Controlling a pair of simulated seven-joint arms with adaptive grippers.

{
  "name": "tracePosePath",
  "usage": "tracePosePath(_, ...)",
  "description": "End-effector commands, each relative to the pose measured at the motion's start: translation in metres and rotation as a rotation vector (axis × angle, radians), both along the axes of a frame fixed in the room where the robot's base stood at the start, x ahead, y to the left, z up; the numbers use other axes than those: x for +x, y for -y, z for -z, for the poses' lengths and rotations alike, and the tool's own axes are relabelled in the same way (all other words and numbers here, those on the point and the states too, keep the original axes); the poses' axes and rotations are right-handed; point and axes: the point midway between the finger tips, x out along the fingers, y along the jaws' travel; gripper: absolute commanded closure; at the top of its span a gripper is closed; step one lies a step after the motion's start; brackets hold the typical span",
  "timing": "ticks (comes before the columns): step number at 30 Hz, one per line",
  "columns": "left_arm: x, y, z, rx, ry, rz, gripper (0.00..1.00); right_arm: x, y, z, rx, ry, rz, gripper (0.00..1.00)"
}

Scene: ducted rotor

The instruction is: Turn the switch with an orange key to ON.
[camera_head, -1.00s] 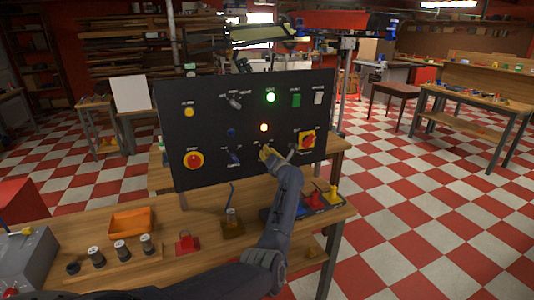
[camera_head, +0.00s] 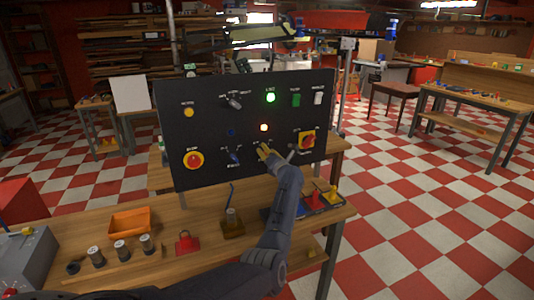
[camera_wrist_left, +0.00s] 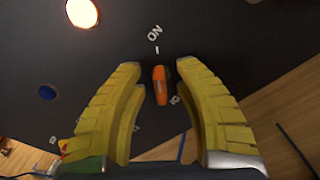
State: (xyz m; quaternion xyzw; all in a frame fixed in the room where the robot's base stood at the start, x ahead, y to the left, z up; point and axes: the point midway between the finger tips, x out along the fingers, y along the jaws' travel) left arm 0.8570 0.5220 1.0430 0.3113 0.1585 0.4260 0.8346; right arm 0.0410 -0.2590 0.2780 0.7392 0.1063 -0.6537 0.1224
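The orange key (camera_wrist_left: 160,86) sits in a switch on the black panel, in the left wrist view. Its long side runs roughly in line with the white tick under the ON label (camera_wrist_left: 154,34). My left gripper (camera_wrist_left: 158,72) has its two yellow fingers apart, one on each side of the key, with a visible gap on both sides. In the head view the left gripper (camera_head: 264,151) is at the lower middle of the panel (camera_head: 210,120) and hides the key. My right gripper is not in view.
A red-and-yellow rotary switch (camera_head: 308,140) is close to the right of my gripper. An orange tray (camera_head: 130,222) stands on the bench.

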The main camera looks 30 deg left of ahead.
Motion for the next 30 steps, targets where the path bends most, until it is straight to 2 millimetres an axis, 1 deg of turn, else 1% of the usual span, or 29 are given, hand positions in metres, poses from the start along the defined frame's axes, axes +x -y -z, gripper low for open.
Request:
tracePosePath(5, 0.000, 0.000, 0.000, 0.000, 0.000, 0.000, 0.67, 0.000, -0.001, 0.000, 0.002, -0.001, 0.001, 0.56)
tracePosePath(11, -0.006, 0.010, 0.001, -0.002, 0.001, 0.001, 0.67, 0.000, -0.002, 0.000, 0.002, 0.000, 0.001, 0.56)
tracePosePath(16, -0.020, 0.029, 0.001, -0.004, 0.002, 0.001, 0.67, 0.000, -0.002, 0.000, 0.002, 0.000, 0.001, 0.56)
tracePosePath(24, -0.047, 0.066, 0.001, -0.002, 0.002, 0.001, 0.67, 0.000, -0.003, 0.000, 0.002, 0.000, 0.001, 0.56)
tracePosePath(30, -0.062, 0.086, 0.001, -0.002, 0.001, 0.001, 0.67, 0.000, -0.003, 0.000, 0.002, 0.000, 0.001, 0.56)
